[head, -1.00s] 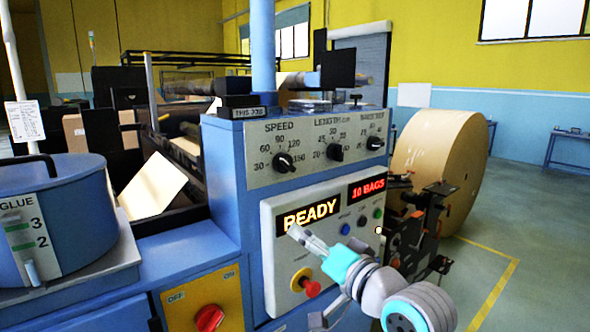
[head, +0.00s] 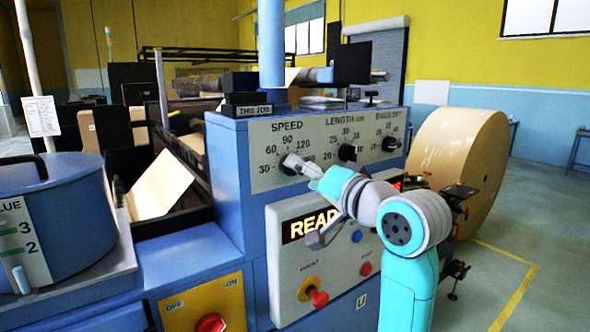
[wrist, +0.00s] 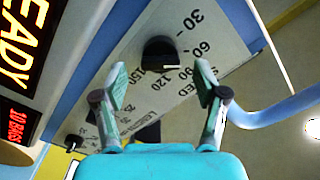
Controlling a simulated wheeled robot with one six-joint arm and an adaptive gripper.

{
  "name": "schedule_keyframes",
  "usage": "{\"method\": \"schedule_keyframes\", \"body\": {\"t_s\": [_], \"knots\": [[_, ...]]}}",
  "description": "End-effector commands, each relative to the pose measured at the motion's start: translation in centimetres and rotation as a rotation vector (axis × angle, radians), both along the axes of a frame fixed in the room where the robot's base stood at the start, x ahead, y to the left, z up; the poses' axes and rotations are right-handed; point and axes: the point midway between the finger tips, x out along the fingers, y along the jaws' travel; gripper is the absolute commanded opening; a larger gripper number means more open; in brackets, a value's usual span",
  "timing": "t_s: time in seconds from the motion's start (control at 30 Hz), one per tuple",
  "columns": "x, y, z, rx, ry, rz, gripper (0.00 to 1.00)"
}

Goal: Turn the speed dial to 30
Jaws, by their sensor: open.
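The speed dial (head: 286,164) is a black round knob on the grey panel of the blue machine, under the word SPEED. In the wrist view the dial (wrist: 158,50) lies ahead of and between my fingertips, with its white mark on the side near 150. The printed numbers run 30, 60, 90, 120, 150 around it. My gripper (head: 301,165) is open and empty at the panel, just in front of the dial, partly covering it and the 150 mark in the head view. In the wrist view its two fingers (wrist: 161,72) are spread wider than the knob, with no clear contact.
The length dial (head: 347,153) and a third dial (head: 390,144) sit right of the speed dial. Below are the READY display (head: 308,226), buttons and a red knob-like stop button (head: 317,298). A large kraft roll (head: 455,150) stands at the right.

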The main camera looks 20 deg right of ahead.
Motion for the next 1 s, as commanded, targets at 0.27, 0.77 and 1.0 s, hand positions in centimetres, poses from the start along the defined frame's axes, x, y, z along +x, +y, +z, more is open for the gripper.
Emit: {"method": "schedule_keyframes", "body": {"t_s": [0.27,0.77,1.0], "knots": [[3.2,1.1,0.0,0.001,0.001,0.001,0.72],[3.8,1.2,0.0,0.0,0.0,0.0,0.47],[3.8,1.2,0.0,0.0,0.0,0.0,0.12]]}}
